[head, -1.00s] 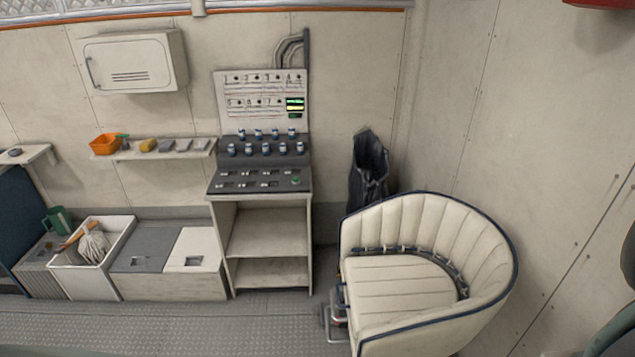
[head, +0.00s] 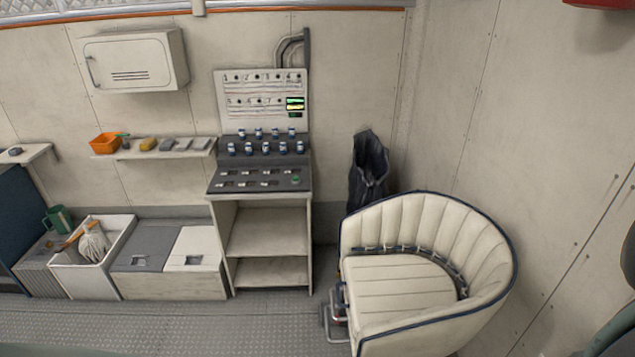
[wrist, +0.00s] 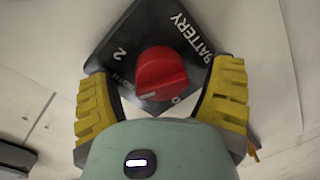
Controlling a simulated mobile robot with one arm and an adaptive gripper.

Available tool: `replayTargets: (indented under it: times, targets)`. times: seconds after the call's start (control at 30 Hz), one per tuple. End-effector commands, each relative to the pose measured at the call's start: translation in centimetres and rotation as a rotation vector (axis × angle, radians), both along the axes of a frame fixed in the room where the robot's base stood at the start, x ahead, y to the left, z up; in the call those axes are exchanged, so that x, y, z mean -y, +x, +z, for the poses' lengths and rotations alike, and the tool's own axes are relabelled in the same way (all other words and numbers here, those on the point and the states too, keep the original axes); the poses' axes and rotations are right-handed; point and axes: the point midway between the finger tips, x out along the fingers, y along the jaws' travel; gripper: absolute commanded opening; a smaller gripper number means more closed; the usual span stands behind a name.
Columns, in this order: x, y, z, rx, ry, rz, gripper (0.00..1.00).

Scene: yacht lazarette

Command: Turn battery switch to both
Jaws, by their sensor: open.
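The battery switch is a round red knob (wrist: 161,73) on a black square plate (wrist: 150,27) in the wrist view. The plate appears rotated in the picture. White lettering on it reads "BATTERY", with a "2" left of the knob; other marks near the knob's lower edge are only partly legible. A pale mark shows on the knob's lower edge; I cannot tell which setting it points to. My gripper (wrist: 162,86) is open, its yellow ridged fingers on either side of the knob with visible gaps. The head view shows neither switch nor gripper.
In the head view, a cream padded seat (head: 400,290) stands right of a console (head: 258,180) with several knobs. A white wall cabinet (head: 133,60), a shelf with an orange tub (head: 104,143) and a bin with a mop (head: 92,265) are at left. The front floor (head: 200,325) is clear.

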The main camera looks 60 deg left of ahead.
Motion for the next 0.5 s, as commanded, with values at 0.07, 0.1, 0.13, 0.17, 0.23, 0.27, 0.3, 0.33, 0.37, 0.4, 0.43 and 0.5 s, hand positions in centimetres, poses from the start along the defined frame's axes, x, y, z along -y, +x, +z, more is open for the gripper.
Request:
replayTargets:
  times: [0.07, 0.1, 0.13, 0.17, 0.23, 0.27, 0.3, 0.33, 0.37, 0.4, 0.43, 0.5]
  targets:
    - [0.0, 0.0, 0.0, 0.000, 0.000, 0.000, 0.81]
    - [0.0, 0.0, 0.0, 0.000, 0.000, 0.000, 0.81]
    - [0.0, 0.0, 0.0, -0.001, 0.000, -0.001, 0.81]
    - [0.0, 0.0, 0.0, -0.001, 0.000, -0.001, 0.81]
    - [-0.1, -0.2, 0.0, -0.001, 0.000, -0.002, 0.81]
    - [-0.1, -0.4, 0.0, -0.002, 0.000, -0.002, 0.81]
    - [-0.2, -0.7, 0.0, -0.001, -0.001, -0.002, 0.81]
    - [-0.3, -0.9, 0.0, -0.001, -0.001, -0.003, 0.81]
    - [-0.4, -1.2, 0.0, -0.002, -0.001, -0.005, 0.81]
    - [-0.7, -1.7, 0.1, -0.002, -0.002, -0.005, 0.81]
    - [-0.9, -2.1, 0.1, -0.002, 0.000, -0.006, 0.81]
    - [-1.7, -2.9, 0.2, -0.002, 0.002, -0.003, 0.81]
